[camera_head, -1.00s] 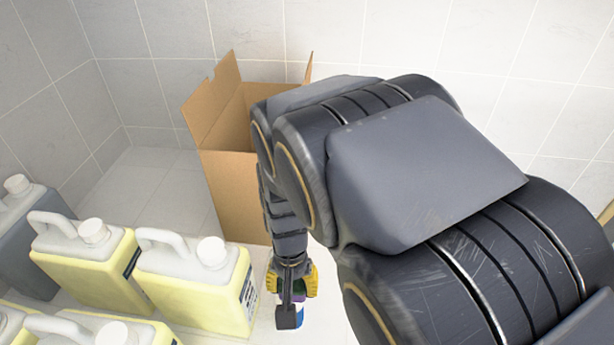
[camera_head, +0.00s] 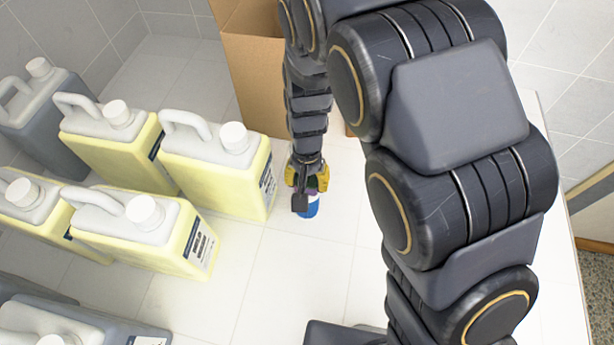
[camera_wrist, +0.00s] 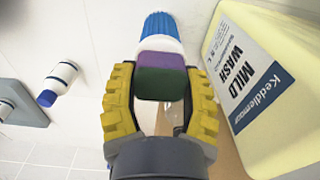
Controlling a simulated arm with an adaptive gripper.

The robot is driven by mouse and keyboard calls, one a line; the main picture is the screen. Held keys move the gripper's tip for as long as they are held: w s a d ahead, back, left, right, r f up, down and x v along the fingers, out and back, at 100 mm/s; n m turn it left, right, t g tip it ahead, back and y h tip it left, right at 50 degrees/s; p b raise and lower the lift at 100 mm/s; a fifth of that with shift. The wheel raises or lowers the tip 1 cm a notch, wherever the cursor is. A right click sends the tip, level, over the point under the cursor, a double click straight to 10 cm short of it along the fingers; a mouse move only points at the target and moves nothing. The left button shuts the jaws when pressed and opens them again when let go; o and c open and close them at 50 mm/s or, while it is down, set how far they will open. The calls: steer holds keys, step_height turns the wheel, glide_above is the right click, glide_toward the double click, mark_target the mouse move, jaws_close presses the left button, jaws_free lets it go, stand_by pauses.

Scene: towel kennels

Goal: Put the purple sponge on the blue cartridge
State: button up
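The purple sponge (camera_wrist: 161,68), with a dark green face toward the camera, sits between the yellow fingers of my gripper (camera_wrist: 160,80). The fingers appear to press on both its sides. The sponge is mostly hidden there.
A yellow jug (camera_head: 222,175) stands close to the left of my gripper and fills the right of the wrist view. Several more yellow and grey jugs stand farther left. A cardboard box (camera_head: 257,80) is behind. A white bottle (camera_wrist: 64,78) with a blue cap shows in the wrist view.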

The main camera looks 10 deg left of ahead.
steer(key=o, duration=0.4)
steer(key=shift+r, duration=0.1)
step_height(320, 180, up, 12)
steer(key=shift+g, duration=0.8)
steer(key=s+d+r, duration=0.2)
steer(key=s+d, duration=0.3)
steer(key=s, duration=0.1)
steer(key=s+d+r, duration=0.2)
steer(key=s+d, duration=0.4)
steer(key=s+d+r, duration=0.2)
steer(key=s+d, duration=0.4)
steer(key=shift+d+r, duration=0.25)
steer(key=shift+r, duration=0.05)
